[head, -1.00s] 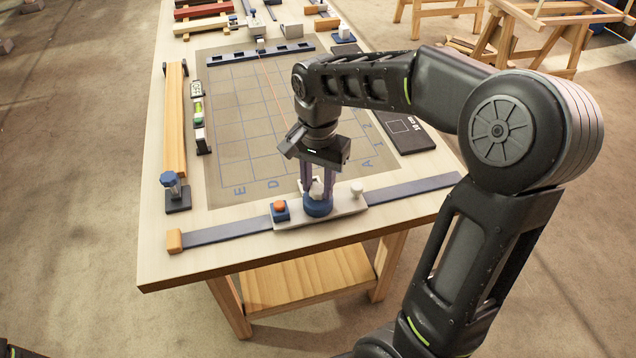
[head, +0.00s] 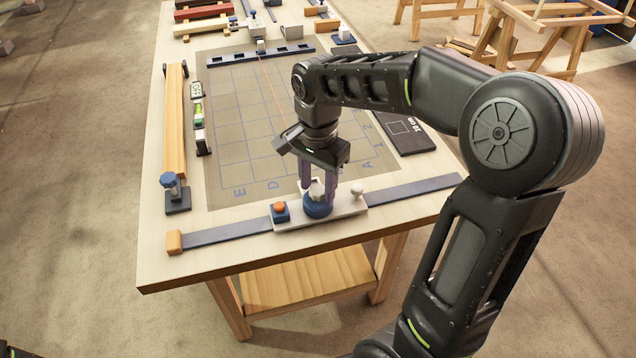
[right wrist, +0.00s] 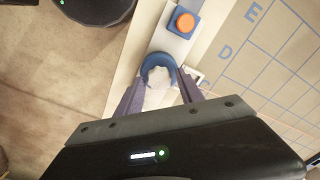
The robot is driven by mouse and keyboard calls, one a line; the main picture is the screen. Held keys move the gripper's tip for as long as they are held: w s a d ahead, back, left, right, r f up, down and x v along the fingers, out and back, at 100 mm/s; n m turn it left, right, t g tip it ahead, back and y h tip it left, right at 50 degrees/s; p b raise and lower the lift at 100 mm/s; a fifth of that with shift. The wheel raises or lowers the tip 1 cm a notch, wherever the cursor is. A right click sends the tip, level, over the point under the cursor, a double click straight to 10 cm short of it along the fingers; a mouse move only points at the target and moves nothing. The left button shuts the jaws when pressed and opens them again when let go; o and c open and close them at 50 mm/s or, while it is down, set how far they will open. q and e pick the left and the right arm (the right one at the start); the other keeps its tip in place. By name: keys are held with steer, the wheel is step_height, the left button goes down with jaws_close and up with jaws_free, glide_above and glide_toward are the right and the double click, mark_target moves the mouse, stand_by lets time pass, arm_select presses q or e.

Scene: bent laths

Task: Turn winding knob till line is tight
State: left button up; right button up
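The white winding knob (head: 317,191) stands on a round blue base (head: 318,207) on the pale sliding block at the table's near edge. It also shows in the right wrist view (right wrist: 158,76). My right gripper (head: 318,188) points down over it, one finger on each side. The fingers look open, with a narrow gap to the knob. A thin orange line (head: 268,88) runs from the far blue rail towards the block. It looks straight where visible; its near part is hidden behind my gripper. My left gripper is not in view.
An orange button on a blue box (head: 280,210) sits left of the knob, and a small white peg (head: 357,188) right of it. A blue-grey strip (head: 415,187) runs under the block. A blue-topped clamp (head: 173,190) and a wooden bar (head: 175,120) lie at the left.

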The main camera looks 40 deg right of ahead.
mark_target(318, 190)
steer(key=shift+o, duration=0.7)
step_height(318, 190, up, 8)
steer(key=shift+f, duration=0.1)
steer(key=shift+s, duration=0.1)
stand_by(0.4)
